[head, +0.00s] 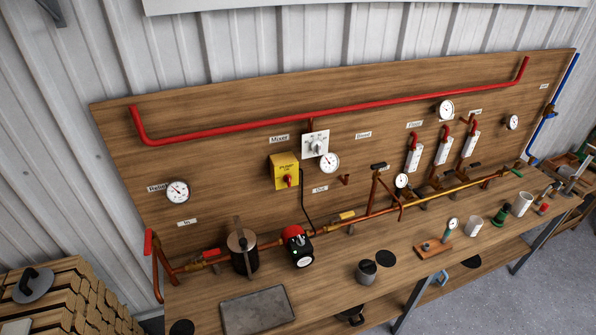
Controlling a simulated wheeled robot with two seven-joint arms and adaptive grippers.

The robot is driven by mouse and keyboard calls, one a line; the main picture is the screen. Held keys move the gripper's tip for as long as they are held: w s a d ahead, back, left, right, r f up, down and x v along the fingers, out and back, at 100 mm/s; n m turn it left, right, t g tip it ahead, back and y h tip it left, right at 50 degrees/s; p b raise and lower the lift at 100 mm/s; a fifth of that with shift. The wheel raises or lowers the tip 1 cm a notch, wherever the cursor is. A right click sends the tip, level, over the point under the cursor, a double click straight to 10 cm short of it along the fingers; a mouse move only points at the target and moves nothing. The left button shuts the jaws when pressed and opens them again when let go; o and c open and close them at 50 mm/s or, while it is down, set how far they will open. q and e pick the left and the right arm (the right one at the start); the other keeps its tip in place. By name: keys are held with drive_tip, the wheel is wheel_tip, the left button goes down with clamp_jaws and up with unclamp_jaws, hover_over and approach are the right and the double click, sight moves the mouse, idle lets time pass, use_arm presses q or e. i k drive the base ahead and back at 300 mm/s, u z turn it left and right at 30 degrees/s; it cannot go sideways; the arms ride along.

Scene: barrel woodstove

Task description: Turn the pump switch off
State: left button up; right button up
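The pump switch is a yellow box (284,168) on the wooden back panel, left of the middle in the head view. Dark lettering on it seems to read "PUMP". A small red knob (288,181) sits on its front; its turn position is too small to tell. A black cable (303,208) hangs down beside the box toward the red and black pump (297,245) on the pipe below. Neither of my grippers is in view.
A white dial plate (315,143) and a round gauge (329,162) sit close right of the box. A dark cylinder (243,252), a grey tray (258,309) and a cup (366,272) stand on the bench. Stacked firewood (70,300) is at lower left.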

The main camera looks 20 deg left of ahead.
sight(287, 178)
drive_tip(key=u, duration=0.35)
drive_tip(key=k, duration=0.5)
drive_tip(key=u, duration=1.25)
drive_tip(key=i, duration=1.25)
drive_tip(key=z, duration=0.9)
